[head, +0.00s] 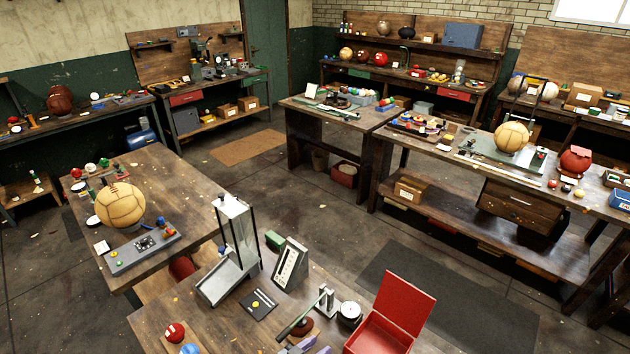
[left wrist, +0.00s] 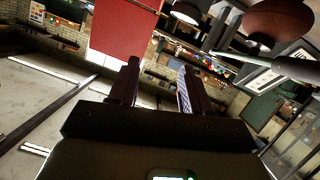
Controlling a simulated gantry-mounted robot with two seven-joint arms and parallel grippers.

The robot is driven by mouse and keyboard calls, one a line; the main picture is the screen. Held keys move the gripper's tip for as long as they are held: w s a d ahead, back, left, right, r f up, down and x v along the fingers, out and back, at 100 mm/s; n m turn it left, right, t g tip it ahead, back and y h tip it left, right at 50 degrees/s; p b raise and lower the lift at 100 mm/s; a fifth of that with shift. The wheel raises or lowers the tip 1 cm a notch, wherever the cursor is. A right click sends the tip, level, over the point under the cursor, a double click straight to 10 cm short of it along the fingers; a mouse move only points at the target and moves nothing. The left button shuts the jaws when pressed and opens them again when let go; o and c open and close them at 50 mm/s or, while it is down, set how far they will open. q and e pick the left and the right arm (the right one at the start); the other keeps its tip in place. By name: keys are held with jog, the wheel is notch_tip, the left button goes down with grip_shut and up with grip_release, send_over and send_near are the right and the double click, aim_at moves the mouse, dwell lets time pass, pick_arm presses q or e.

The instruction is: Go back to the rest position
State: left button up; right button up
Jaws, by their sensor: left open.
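My left gripper (head: 306,345) shows only in part at the bottom edge of the head view, low over the front bench beside the open red box (head: 402,305). In the left wrist view its two dark fingers (left wrist: 157,82) stand apart with nothing between them. The red surface beyond them there (left wrist: 120,32) looks like the red box. A dark brown rounded thing with a green handle (head: 302,327) is close to the gripper in the head view; it also shows at the top right of the left wrist view (left wrist: 285,20). My right gripper is in neither view.
On the front bench (head: 190,318) stand a tall metal frame (head: 238,235), a white-faced gauge (head: 291,265), a round dial (head: 349,315) and a red ball (head: 174,333). A tan ball (head: 121,205) sits on the left bench. Floor is open beyond, around a dark mat (head: 440,290).

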pick_arm(q)
jog(key=s+a+f+g+p, duration=0.1)
jog(key=s+a+f+p, duration=0.1)
jog(key=s+f, duration=0.4)
jog(key=s+a+r+g+y+p, duration=0.2)
jog(key=s+a+y+p, duration=0.3)
jog(key=s+a, duration=0.7)
jog(key=s+a+r+n+g+y+p, duration=0.1)
jog(key=s+r, duration=0.3)
jog(key=r, duration=0.4)
jog(key=s+a+r+n+g+y, duration=0.1)
jog(key=s+a+r, duration=0.3)
jog(key=r, duration=0.5)
jog(key=s+a+r+n+g+y+p, duration=0.1)
jog(key=s+a+r+n+y, duration=0.1)
jog(key=s+r, duration=0.4)
notch_tip(320, 180, up, 3)
jog(key=shift+a+f+g+y+p, duration=0.1)
jog(key=shift+a+g+y+p, duration=0.2)
jog(key=shift+a+y, duration=0.3)
jog(key=shift+d, duration=0.1)
